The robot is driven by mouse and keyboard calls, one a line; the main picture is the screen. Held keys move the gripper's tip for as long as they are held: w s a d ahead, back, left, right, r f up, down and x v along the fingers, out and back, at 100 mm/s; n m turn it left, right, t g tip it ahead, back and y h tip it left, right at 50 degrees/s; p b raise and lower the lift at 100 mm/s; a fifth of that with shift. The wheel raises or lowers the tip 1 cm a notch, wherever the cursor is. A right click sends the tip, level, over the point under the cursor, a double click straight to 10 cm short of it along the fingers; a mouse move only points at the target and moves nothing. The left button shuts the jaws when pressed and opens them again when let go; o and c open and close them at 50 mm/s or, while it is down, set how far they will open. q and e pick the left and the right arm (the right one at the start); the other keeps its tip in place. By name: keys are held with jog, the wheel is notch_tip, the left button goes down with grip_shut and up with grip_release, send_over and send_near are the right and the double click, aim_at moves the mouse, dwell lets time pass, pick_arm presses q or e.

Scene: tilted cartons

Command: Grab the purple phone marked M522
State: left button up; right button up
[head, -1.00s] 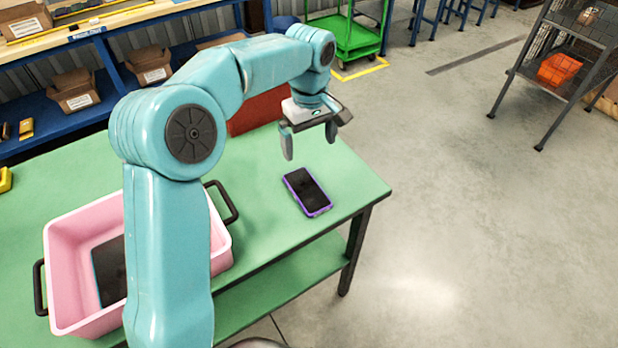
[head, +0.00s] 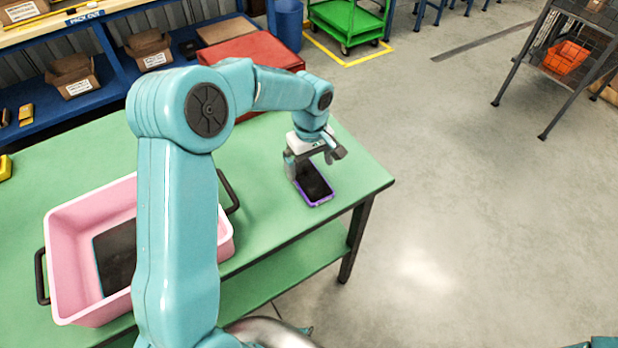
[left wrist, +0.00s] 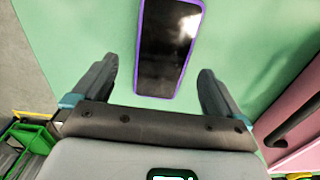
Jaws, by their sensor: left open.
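A phone with a purple edge and a dark screen (head: 316,186) lies flat on the green table (head: 262,222) near its right end. No marking on it can be read. My left gripper (head: 312,168) is open and empty, just above the phone, hiding its far end in the head view. In the left wrist view the phone (left wrist: 168,45) lies between and ahead of the two open fingers, with the gripper (left wrist: 158,85) not touching it as far as I can tell. My right gripper is not in view.
A pink bin (head: 70,235) with black handles stands on the table at left, with a dark flat item (head: 112,260) in it. A red box (head: 258,58) sits behind my arm. The table's right edge (head: 385,186) is close to the phone.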

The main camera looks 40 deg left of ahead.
aim_at(309, 178)
pick_arm(q)
jog(key=f, duration=0.3)
jog(key=shift+s+a+f, duration=0.15)
jog(key=shift+s+f, duration=0.05)
jog(key=shift+f, duration=0.15)
jog(key=shift+w+f, duration=0.15)
jog(key=shift+f, duration=0.05)
jog(key=shift+r, duration=0.1)
jog(key=c, duration=1.1)
jog(key=shift+c, duration=0.2)
